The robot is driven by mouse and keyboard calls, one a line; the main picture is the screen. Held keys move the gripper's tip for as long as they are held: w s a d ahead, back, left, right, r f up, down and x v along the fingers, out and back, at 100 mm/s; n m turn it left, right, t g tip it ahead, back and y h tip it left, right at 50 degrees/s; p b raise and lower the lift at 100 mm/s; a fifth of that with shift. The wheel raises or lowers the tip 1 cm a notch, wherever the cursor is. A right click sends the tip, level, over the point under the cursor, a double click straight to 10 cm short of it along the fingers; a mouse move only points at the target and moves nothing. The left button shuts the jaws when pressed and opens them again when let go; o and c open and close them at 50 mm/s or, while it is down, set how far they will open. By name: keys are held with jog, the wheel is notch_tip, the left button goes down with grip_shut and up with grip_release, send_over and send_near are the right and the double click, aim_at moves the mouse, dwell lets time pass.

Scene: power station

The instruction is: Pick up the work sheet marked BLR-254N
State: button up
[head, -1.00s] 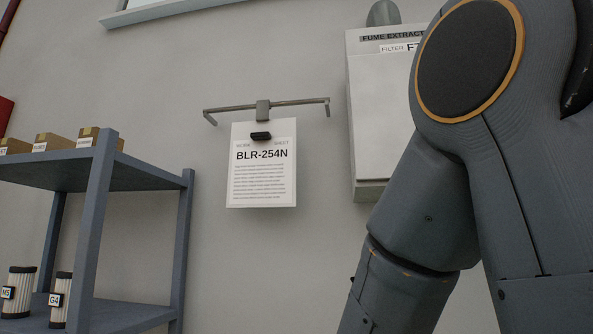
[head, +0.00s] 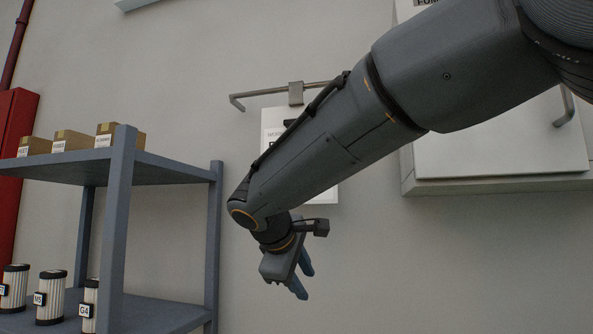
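The work sheet (head: 271,124) hangs on the wall from a grey rail (head: 262,94) by a clip. My forearm crosses in front of it and hides most of it, including its marking. Only its upper left edge and a lower right part show. My gripper (head: 306,283) is below the sheet in the picture, pointing down and to the right. Its two blue fingers stand apart with nothing between them. How far it is from the wall is hard to tell.
A blue-grey shelf (head: 118,200) stands at the left, with small boxes (head: 72,141) on top and striped filter cylinders (head: 50,297) below. A red cabinet (head: 14,150) is at the far left. A white fume extractor unit (head: 500,145) is on the wall at right.

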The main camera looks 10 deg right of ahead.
jog(key=a+r+n+t+h, duration=0.1)
jog(key=a+r+t, duration=0.1)
jog(key=r, duration=0.7)
jog(key=a+r+t, duration=0.2)
jog(key=a+r, duration=0.1)
jog(key=r, duration=0.6)
jog(key=t+h, duration=0.3)
send_near(292, 121)
jog(key=w, duration=0.2)
jog(key=shift+m, duration=0.3)
jog(key=p+x, duration=0.1)
jog(key=x, duration=0.1)
jog(key=p+x, duration=0.2)
jog(key=d+p+x, duration=0.1)
jog(key=x, duration=0.1)
jog(key=shift+d+r, duration=0.1)
jog(key=shift+r, duration=0.05)
jog(key=shift+w+d+p, duration=0.2)
jog(key=shift+w+p, duration=0.15)
jog(key=shift+w, duration=0.05)
grip_shut()
